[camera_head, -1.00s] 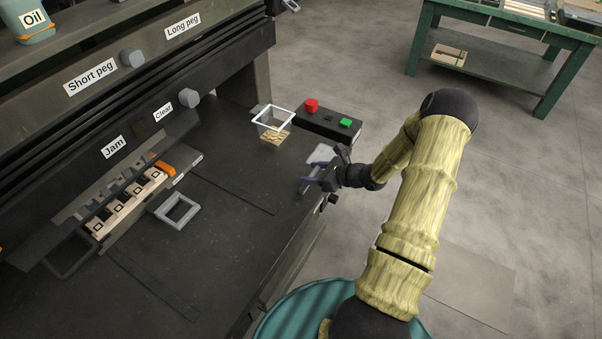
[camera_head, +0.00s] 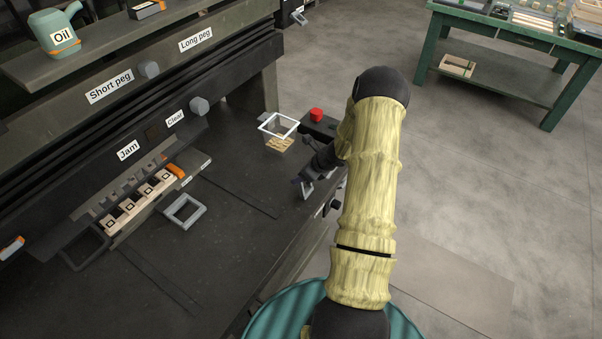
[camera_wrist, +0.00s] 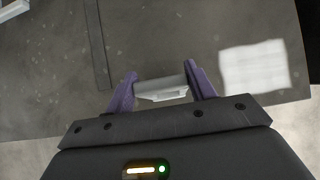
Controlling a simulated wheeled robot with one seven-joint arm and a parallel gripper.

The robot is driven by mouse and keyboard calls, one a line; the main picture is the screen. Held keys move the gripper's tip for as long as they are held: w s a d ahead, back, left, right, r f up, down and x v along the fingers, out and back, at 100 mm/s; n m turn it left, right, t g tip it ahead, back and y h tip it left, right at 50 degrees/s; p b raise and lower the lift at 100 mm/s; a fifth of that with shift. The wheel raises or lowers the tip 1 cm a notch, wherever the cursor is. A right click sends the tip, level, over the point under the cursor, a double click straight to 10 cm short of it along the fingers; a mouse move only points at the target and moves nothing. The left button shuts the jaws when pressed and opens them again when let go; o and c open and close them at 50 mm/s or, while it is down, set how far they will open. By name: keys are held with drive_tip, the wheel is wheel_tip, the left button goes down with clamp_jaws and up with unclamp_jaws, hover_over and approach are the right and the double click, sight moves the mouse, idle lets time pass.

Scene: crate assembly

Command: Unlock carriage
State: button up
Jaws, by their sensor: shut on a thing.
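My gripper (camera_head: 303,187) is at the right front edge of the dark bench. In the wrist view its two purple fingers (camera_wrist: 160,90) are on either side of a small light grey piece (camera_wrist: 162,88) and are shut on it. The grey piece also shows under the gripper in the head view (camera_head: 307,193). What looks like the carriage, a rail with several pale wooden blocks (camera_head: 138,203), is under the dark machine on the left. An orange tab (camera_head: 176,170) sits at its right end, apart from my gripper.
A grey square frame (camera_head: 184,211) lies on the bench by the rail. A white-rimmed holder (camera_head: 279,125) stands above a wooden piece near a red button (camera_head: 316,115). A white square (camera_wrist: 253,65) lies right of the fingers. The bench middle is clear.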

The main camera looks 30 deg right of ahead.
drive_tip(key=shift+w+a, duration=0.3)
drive_tip(key=shift+w, duration=0.3)
drive_tip(key=o, duration=1.4)
drive_tip(key=shift+s, duration=0.1)
drive_tip(key=shift+d, duration=0.1)
drive_tip(key=v, duration=1.7)
drive_tip(key=shift+s+d+b, duration=0.1)
drive_tip(key=shift+s+b, duration=0.05)
drive_tip(key=shift+b, duration=0.15)
